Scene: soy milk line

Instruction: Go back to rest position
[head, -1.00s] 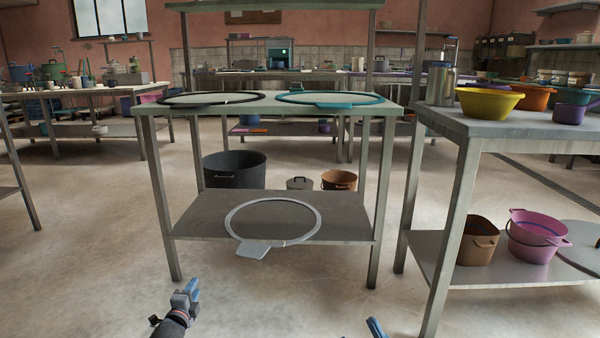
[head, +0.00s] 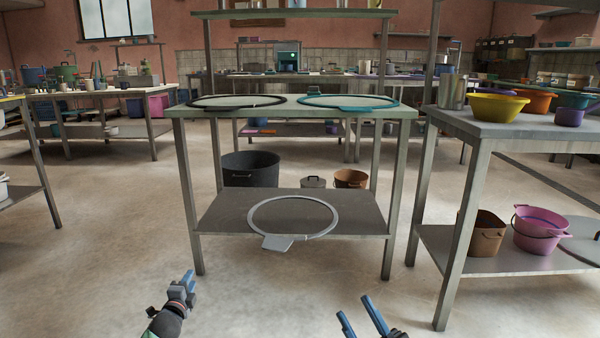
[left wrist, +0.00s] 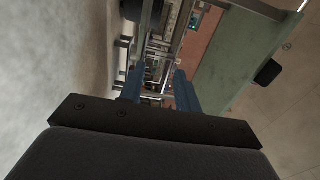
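My left gripper (head: 184,282) is low in the head view, left of centre, above bare floor and in front of the middle table. In the left wrist view its two blue fingers (left wrist: 158,88) stand apart with nothing held between them. My right gripper (head: 354,308) is at the bottom edge of the head view, right of centre. Its two blue fingers are spread and empty. Both grippers are clear of the furniture in the head view.
A metal table (head: 290,113) stands ahead, with a black ring (head: 237,108) and a teal ring (head: 348,107) on top. A grey ring (head: 293,233) lies on its lower shelf. Another table (head: 520,130) stands at right. Bare floor (head: 110,240) is open at left.

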